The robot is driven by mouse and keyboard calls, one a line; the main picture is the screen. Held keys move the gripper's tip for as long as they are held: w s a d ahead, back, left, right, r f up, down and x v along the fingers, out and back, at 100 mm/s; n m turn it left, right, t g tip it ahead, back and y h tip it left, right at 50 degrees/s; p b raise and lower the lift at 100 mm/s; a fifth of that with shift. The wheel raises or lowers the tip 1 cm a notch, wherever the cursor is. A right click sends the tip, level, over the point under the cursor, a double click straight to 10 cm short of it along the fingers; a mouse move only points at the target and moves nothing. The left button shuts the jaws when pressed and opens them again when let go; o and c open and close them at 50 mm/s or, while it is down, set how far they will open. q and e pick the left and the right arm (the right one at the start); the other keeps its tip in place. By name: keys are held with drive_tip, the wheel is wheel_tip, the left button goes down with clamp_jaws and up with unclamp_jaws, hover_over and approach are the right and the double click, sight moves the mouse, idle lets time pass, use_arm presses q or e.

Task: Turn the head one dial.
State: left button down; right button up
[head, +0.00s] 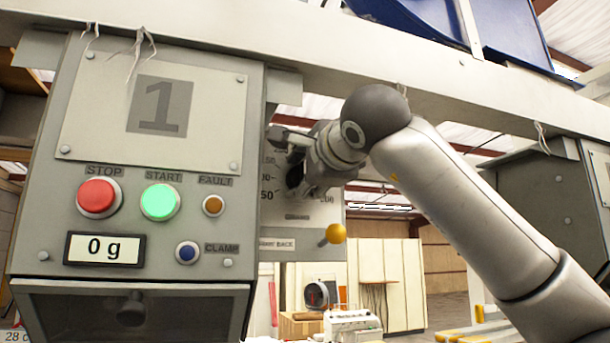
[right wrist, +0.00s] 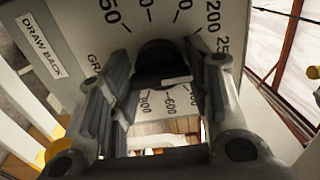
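The head one dial is a dark round knob (right wrist: 160,55) on a pale scale plate with printed numbers and a "DRAW BACK" label in the right wrist view. In the head view its plate (head: 318,212) hangs beside the grey head marked 1, and my arm covers most of the knob. My right gripper (right wrist: 160,75) has one finger on each side of the knob, very close to it; I cannot tell whether the fingers press on it. In the head view my right gripper (head: 298,165) is in front of the plate. My left gripper is not in view.
A grey beam (head: 300,60) runs above.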

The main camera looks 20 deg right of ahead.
drive_tip(key=o, duration=0.5)
drive_tip(key=shift+c, duration=0.2)
drive_tip(key=s, duration=1.2)
drive_tip(key=shift+d, duration=0.2)
drive_tip(key=shift+f, duration=0.1)
